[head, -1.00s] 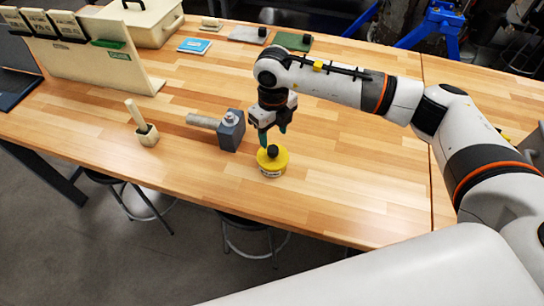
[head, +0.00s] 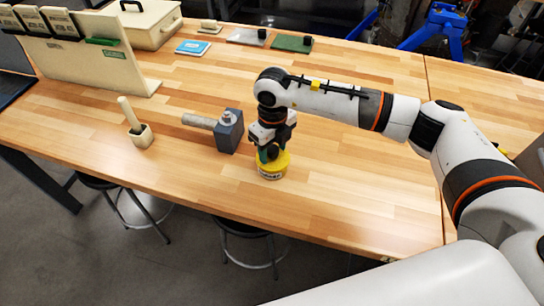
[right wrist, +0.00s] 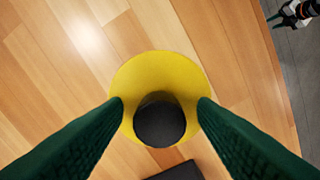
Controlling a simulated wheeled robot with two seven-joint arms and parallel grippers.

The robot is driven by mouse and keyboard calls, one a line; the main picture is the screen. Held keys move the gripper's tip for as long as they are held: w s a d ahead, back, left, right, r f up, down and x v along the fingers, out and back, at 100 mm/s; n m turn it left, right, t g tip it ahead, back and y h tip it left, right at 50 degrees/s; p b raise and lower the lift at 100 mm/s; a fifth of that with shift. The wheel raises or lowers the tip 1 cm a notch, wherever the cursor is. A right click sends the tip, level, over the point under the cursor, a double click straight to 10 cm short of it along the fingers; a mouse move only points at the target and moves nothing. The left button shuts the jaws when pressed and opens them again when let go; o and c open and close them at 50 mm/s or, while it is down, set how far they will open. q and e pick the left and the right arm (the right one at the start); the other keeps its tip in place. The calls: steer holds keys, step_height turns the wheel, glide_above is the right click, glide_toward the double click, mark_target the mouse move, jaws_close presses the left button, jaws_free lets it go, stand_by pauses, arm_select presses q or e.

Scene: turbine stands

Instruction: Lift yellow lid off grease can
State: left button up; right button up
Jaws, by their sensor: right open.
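The grease can (head: 270,176) stands upright on the wooden bench, near its front edge in the head view. Its yellow lid (head: 285,163) sits on it and carries a black knob. My right gripper (head: 268,152) is over the can, pointing down. In the right wrist view the lid (right wrist: 160,68) is below the jaws. Its black knob (right wrist: 160,122) lies between the two green fingers, with a gap on each side. My right gripper (right wrist: 160,108) is open. What looks like my left gripper (right wrist: 292,14) shows small at the top right edge; its jaws are unclear.
A grey-headed hammer (head: 230,131) lies close left of the can. A small pale holder with a handle (head: 141,136) stands farther left. A cream board (head: 100,70) and a lidded box (head: 140,22) are at the back left. Bench right of the can is clear.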

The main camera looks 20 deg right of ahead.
stand_by(0.4)
steer(key=shift+b, duration=0.3)
jaws_close()
